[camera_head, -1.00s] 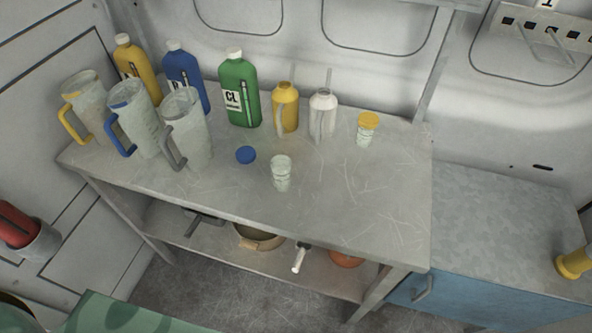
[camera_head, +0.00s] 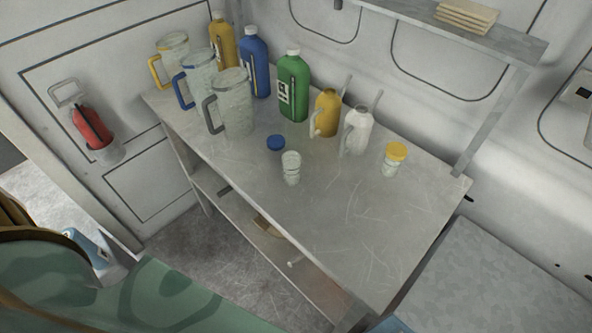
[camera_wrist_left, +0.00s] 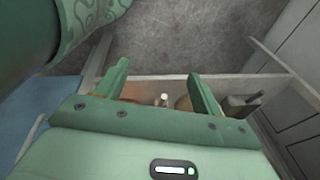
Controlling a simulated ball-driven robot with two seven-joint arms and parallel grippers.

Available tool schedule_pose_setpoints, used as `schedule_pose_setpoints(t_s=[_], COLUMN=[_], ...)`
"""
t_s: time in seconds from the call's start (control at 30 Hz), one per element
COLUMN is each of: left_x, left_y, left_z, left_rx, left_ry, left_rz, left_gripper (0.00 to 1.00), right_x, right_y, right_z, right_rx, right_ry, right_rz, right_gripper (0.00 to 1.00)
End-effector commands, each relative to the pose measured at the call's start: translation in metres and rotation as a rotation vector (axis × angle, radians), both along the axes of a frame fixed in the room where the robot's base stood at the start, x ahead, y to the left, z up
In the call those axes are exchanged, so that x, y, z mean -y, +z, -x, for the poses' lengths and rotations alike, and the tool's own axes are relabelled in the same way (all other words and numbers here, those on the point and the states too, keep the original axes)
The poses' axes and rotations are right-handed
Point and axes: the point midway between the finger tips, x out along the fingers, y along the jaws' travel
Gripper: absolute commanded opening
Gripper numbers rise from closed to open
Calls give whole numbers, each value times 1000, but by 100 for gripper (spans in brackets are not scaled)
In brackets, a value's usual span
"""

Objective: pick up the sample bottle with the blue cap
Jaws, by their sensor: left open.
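A small clear sample bottle (camera_head: 291,168) stands upright and uncapped on the metal bench (camera_head: 330,235). A blue cap (camera_head: 276,143) lies on the bench just behind and left of it, apart from it. A second small bottle with a yellow cap (camera_head: 395,158) stands farther right. In the left wrist view my left gripper (camera_wrist_left: 158,72) is open and empty, with the bench's lower shelf and the floor beyond its green fingers. The sample bottle does not show in that view. My right gripper is in neither view.
Clear jugs (camera_head: 234,103) with coloured handles stand at the bench's left end. Yellow, blue and green (camera_head: 293,88) jerrycan-like bottles stand at the back, beside a yellow can (camera_head: 326,113) and a white can (camera_head: 357,131). The bench front is clear. A fire extinguisher (camera_head: 91,127) hangs on the left wall.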

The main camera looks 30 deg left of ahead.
Motion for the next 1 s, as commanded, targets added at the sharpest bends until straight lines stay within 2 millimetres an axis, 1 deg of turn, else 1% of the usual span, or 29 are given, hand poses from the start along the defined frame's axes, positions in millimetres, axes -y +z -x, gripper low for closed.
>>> schedule_pose_setpoints(t_s=[0.03, 0.17, 0.27, 0.37, 0.4, 0.47, 0.5, 0.57, 0.6, 0.67, 0.7, 0.73, 0.8, 0.83, 0.9, 1.0], left_x=[0, -2, -5, -9, -11, -15, -18, -23, -27, -32, -34, -34, -30, -27, -20, -9], left_y=[15, 52, 86, 127, 146, 178, 201, 240, 267, 307, 332, 346, 362, 366, 372, 375], left_z=[-11, -38, -58, -78, -86, -98, -106, -118, -126, -139, -150, -158, -176, -183, -196, -209], left_rx=[19, 59, 95, 136, 156, 190, 218, 274, 320, 412, 496, 563, 693, 739, 826, 905], left_ry=[-11, -41, -62, -79, -83, -84, -81, -63, -39, 19, 79, 128, 221, 254, 314, 372], left_rz=[-10, -44, -78, -116, -133, -161, -180, -209, -224, -229, -212, -182, -93, -48, 63, 211], left_gripper=[67, 67, 67, 67, 67, 67, 67, 67, 67, 67, 67, 67, 67, 67, 67, 67], right_x=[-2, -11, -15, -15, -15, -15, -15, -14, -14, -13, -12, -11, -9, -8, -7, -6], right_y=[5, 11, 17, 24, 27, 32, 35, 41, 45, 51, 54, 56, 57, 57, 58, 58], right_z=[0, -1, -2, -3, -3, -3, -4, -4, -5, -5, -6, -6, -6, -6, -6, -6], right_rx=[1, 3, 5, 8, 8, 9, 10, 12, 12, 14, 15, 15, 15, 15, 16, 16], right_ry=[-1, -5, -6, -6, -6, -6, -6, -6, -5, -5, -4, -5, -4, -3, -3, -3], right_rz=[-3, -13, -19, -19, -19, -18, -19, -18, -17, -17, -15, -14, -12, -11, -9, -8], right_gripper=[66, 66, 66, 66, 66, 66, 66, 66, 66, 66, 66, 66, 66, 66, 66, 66])
